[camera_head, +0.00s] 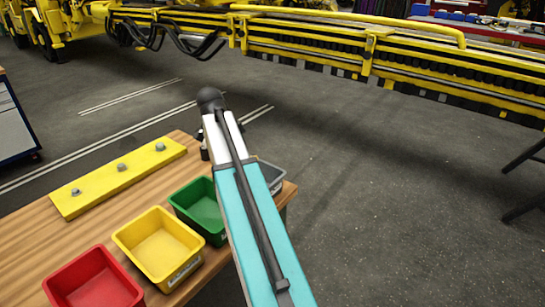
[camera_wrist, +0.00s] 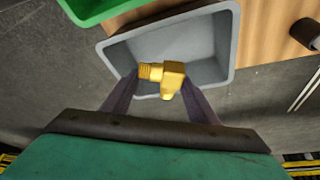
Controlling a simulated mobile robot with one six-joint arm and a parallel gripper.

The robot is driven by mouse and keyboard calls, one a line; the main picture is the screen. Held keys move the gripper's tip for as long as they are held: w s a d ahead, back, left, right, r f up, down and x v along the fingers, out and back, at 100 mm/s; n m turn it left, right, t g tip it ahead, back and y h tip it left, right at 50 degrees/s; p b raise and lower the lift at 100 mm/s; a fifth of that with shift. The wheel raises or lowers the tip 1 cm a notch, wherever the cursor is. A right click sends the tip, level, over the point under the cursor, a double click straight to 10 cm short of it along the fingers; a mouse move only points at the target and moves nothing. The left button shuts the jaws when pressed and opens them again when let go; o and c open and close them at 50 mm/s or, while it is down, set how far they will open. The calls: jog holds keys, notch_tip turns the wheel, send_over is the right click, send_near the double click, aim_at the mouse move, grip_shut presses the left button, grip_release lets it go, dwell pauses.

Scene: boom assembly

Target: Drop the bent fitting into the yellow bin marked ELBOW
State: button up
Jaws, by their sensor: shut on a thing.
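The bent fitting (camera_wrist: 172,77) is a brass elbow with a threaded end, seen in the wrist view. My gripper (camera_wrist: 162,88) is shut on it, one dark finger on each side. In that view the fitting shows over the inside of the grey bin (camera_wrist: 233,50); its height above the bin floor is hard to tell. The yellow bin (camera_head: 123,243) stands on the wooden table in the head view, between the red and green bins. It looks empty, and the label on its front is too small to read. My arm hides the gripper and fitting in the head view.
The green bin (camera_head: 181,207) and red bin (camera_head: 56,284) flank the yellow one. The grey bin (camera_head: 279,180) at the table's right end is partly behind my arm. A yellow bar (camera_head: 100,188) with several bolts lies at the back of the wooden table (camera_head: 32,238).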

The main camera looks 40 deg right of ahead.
jog(key=w+a+n+t+y, duration=0.2)
jog(key=a+n, duration=0.8)
jog(key=a, duration=0.7)
jog(key=w+a+r+n+t+y, duration=0.1)
jog(key=w+a+n+t+y, duration=0.1)
jog(key=w+a+n+t, duration=0.2)
jog(key=shift+w+a+n, duration=1.65)
jog(key=shift+a+n, duration=2.15)
jog(key=shift+a, duration=2.8)
jog(key=shift+r, duration=0.1)
jog(key=shift+a, duration=0.1)
